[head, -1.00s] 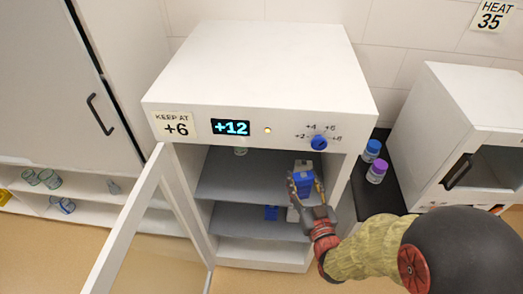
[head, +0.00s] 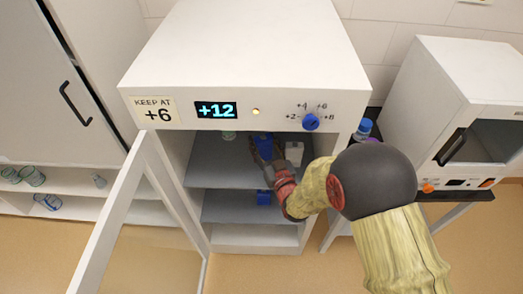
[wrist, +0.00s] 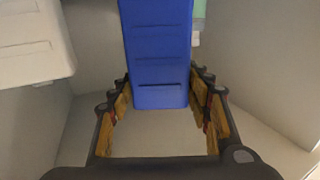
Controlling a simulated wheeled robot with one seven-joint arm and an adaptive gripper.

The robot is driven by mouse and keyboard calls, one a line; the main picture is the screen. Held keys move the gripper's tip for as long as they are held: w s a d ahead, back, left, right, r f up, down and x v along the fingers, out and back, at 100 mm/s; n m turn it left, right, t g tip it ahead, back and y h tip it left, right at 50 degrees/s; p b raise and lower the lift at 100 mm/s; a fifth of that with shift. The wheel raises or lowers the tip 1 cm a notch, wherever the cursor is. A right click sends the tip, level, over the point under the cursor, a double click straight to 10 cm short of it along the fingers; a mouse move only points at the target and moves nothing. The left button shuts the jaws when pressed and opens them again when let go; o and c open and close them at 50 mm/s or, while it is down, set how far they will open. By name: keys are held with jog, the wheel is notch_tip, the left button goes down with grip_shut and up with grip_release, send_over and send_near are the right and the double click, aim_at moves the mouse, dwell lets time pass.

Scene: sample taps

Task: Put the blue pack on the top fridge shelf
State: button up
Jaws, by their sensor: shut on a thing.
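The blue pack (head: 263,143) is inside the open fridge, at the level of the top shelf (head: 213,170). My gripper (head: 266,158) is shut on it, reaching in from the front right. In the wrist view the blue pack (wrist: 158,65) stands out beyond the fingers (wrist: 160,95), one on each side of its near end. Whether its underside touches the shelf I cannot tell. The fridge (head: 245,60) shows +12 on its display (head: 216,110), beside a KEEP AT +6 label (head: 153,110).
A white pack (head: 294,152) stands right of the blue pack; it is at left in the wrist view (wrist: 35,45). A pale green container (head: 229,135) is farther back left. Another blue item (head: 264,197) is on the lower shelf. The glass door (head: 125,215) hangs open left.

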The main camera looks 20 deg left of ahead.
aim_at(262, 149)
jog(key=shift+w+a+f+b, duration=0.15)
jog(key=shift+w+a+f, duration=0.1)
jog(key=shift+w+f, duration=0.25)
jog(key=shift+w+a+f+b, duration=0.15)
jog(key=shift+w+a+f, duration=0.1)
jog(key=shift+f, duration=0.3)
jog(key=shift+f+b, duration=0.45)
jog(key=shift+f, duration=0.95)
jog(key=shift+f, duration=0.2)
jog(key=o, duration=1.3)
